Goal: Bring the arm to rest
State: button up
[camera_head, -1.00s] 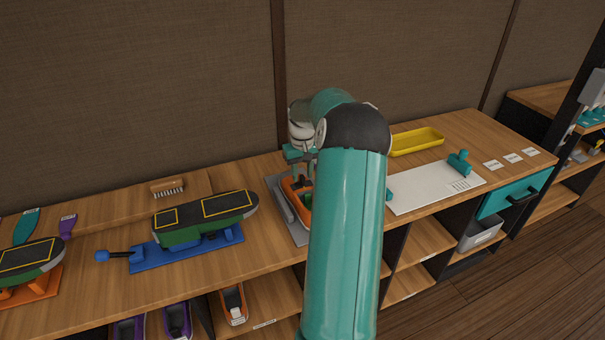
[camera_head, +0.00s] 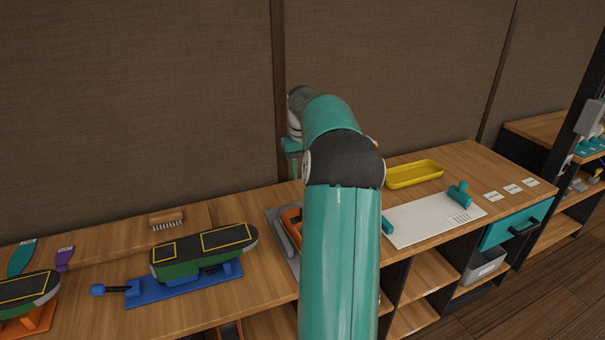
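My arm rises through the middle of the view in front of the bench. Its wrist end is raised above the bench, left of my elbow. My gripper's teal body (camera_head: 291,146) shows only in part there; its fingers are hidden behind my arm, so I cannot see whether they are open. Below it, a grey tray (camera_head: 273,218) with an orange item (camera_head: 291,216) on it stands on the bench, partly hidden by my arm.
The wooden bench (camera_head: 90,310) carries a green and black shoe-like piece (camera_head: 205,250) on a blue stand (camera_head: 185,285), a brush (camera_head: 167,219), a yellow tray (camera_head: 413,174), a white board (camera_head: 430,218) and a teal stamp-like piece (camera_head: 459,194). A teal drawer (camera_head: 510,228) is at the right.

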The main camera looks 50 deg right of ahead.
dwell(0.3)
jog(key=w+a+r+n+t+h, duration=0.1)
jog(key=a+r, duration=0.2)
jog(key=a, duration=0.7)
jog(key=a+r+n, duration=0.1)
jog(key=a+r, duration=0.2)
jog(key=a, duration=0.7)
jog(key=w+a+r+n+t+h, duration=0.1)
jog(key=a+r, duration=0.3)
jog(key=a, duration=0.6)
jog(key=s+a+f+n+t+y, duration=0.1)
jog(key=s+a+f, duration=0.1)
jog(key=s+a, duration=0.6)
jog(key=s+a+f+n+t+y, duration=0.1)
jog(key=s+a+f+n+t, duration=0.1)
jog(key=s+a, duration=0.5)
jog(key=a+f, duration=0.1)
jog(key=a, duration=0.3)
jog(key=shift+s+f+t, duration=0.15)
jog(key=shift+s+t, duration=0.15)
jog(key=shift+s, duration=0.1)
